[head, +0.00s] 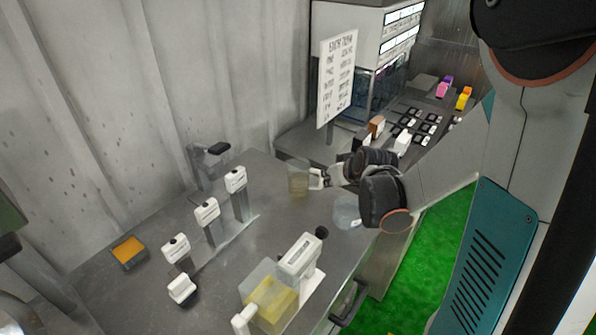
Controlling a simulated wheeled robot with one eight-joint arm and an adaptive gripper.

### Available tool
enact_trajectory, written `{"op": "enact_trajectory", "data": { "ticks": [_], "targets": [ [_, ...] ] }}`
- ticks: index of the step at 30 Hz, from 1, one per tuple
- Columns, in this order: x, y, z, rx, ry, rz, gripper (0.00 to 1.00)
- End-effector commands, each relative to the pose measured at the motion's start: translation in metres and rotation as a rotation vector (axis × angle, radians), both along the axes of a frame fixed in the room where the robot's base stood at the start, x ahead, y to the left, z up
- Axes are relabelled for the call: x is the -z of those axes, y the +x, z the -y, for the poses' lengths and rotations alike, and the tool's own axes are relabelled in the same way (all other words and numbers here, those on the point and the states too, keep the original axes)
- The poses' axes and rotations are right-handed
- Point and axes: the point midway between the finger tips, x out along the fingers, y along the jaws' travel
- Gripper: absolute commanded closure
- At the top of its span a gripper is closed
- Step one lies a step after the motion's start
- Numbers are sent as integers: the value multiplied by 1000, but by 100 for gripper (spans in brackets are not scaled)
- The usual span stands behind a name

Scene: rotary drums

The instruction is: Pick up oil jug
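A clear jug with a brownish-yellow tint, likely the oil jug (298,180), is at the back right of the grey counter, upright. My gripper (318,178) is at its right side, with the fingertips by or touching the jug's right edge. The view is too small to tell whether the fingers are closed on it. I cannot tell whether the jug rests on the counter or is slightly above it.
A clear container with yellow liquid (270,298) stands at the counter's front, beside a white-topped device (300,256). A clear rounded vessel (347,212) is under my wrist. Several white-headed posts (207,212) line the middle. An orange-filled tray (129,251) is left. A sign (337,78) stands behind.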

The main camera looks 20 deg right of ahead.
Motion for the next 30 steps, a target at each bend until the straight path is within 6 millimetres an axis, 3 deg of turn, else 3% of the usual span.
{"op": "enact_trajectory", "data": {
  "ticks": [15,23,30],
  "targets": [
    [55,53,4,0,0,3,77],
    [64,62,4,1,-1,2,77],
    [89,80,8,0,-2,2,77]
  ]
}}
